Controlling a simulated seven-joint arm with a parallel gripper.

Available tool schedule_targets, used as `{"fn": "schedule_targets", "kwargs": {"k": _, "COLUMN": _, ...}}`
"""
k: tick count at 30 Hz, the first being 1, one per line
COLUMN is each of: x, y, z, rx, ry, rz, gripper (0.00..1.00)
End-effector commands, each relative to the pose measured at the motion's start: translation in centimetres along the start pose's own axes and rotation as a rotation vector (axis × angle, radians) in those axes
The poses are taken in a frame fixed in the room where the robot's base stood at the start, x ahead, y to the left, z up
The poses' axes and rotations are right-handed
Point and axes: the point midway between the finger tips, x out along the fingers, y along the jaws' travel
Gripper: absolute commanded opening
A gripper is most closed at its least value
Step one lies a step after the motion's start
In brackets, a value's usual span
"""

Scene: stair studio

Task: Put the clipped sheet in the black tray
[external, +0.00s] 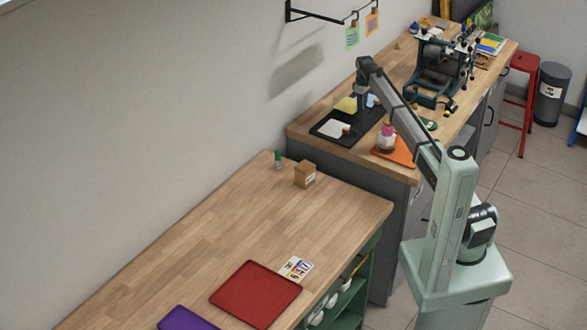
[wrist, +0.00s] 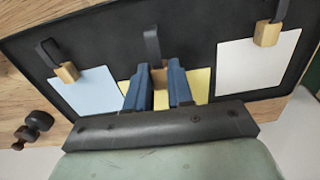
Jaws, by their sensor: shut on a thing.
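The black tray (external: 363,125) lies flat on the far wooden counter; its dark floor also fills the wrist view (wrist: 200,25). My gripper (wrist: 159,78) points down over it, with its blue fingers shut on the wooden clip (wrist: 160,99) of a yellow sheet (wrist: 201,84). That yellow sheet (external: 346,104) shows beside my gripper (external: 363,105) in the external view. I cannot tell whether it rests on the tray or hangs just above. A pale blue clipped sheet (wrist: 82,94) and a white clipped sheet (wrist: 255,67) lie in the tray on either side.
An orange tray (external: 398,153) with a pink-and-white bottle (external: 387,137) stands close to the black tray's right. Machinery (external: 438,70) stands farther back. A red tray (external: 255,293) lies on the near counter.

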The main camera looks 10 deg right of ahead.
Motion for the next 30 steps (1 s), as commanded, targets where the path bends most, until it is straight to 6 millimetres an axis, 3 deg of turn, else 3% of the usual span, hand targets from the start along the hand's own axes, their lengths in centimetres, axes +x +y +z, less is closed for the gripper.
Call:
{"fn": "schedule_targets", "kwargs": {"k": 11, "x": 3.7, "y": 0.0, "z": 0.0, "rx": 0.0, "ry": 0.0, "rz": 0.0, "gripper": 0.0}}
{"fn": "schedule_targets", "kwargs": {"k": 23, "x": 4.1, "y": 0.0, "z": 0.0, "rx": 0.0, "ry": 0.0, "rz": 0.0, "gripper": 0.0}}
{"fn": "schedule_targets", "kwargs": {"k": 24, "x": 4.1, "y": 0.0, "z": 0.0, "rx": 0.0, "ry": 0.0, "rz": 0.0, "gripper": 0.25}}
{"fn": "schedule_targets", "kwargs": {"k": 30, "x": 4.0, "y": 0.0, "z": 0.0, "rx": 0.0, "ry": 0.0, "rz": 0.0, "gripper": 0.44}}
